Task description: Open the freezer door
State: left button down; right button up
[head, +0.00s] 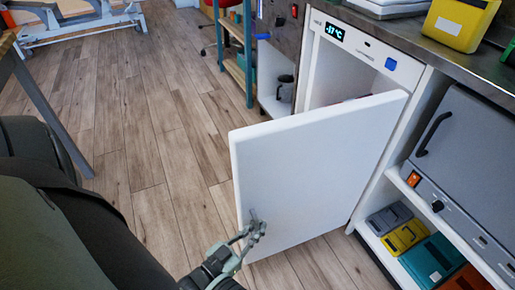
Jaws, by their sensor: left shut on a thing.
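The white freezer (363,47) stands under the counter, with a display reading about -17 °C on its top panel. Its door (310,165) is partly open, swung out from the right-hand side, with its outer face toward me. A strip of the interior shows above the door's top edge, and the rest is hidden behind it. My left gripper (254,226) is at the lower left part of the door's outer face, shut on what looks like the small grey door handle (255,214). The fingers partly hide the handle. My right gripper is not in view.
A grey appliance (468,150) and a shelf with several coloured boxes (432,262) are right of the freezer. A yellow container (459,22) stands on the counter (412,43). A dark mug (285,88) is on a low shelf. The wooden floor (165,165) left of the door is clear.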

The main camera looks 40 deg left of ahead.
pick_arm(q)
jog(key=shift+s+a+f, duration=0.1)
jog(key=shift+s, duration=0.25)
jog(key=c, duration=1.9)
grip_release()
jog(key=shift+o, duration=0.2)
jog(key=s, duration=1.2)
jog(key=shift+a, duration=0.4)
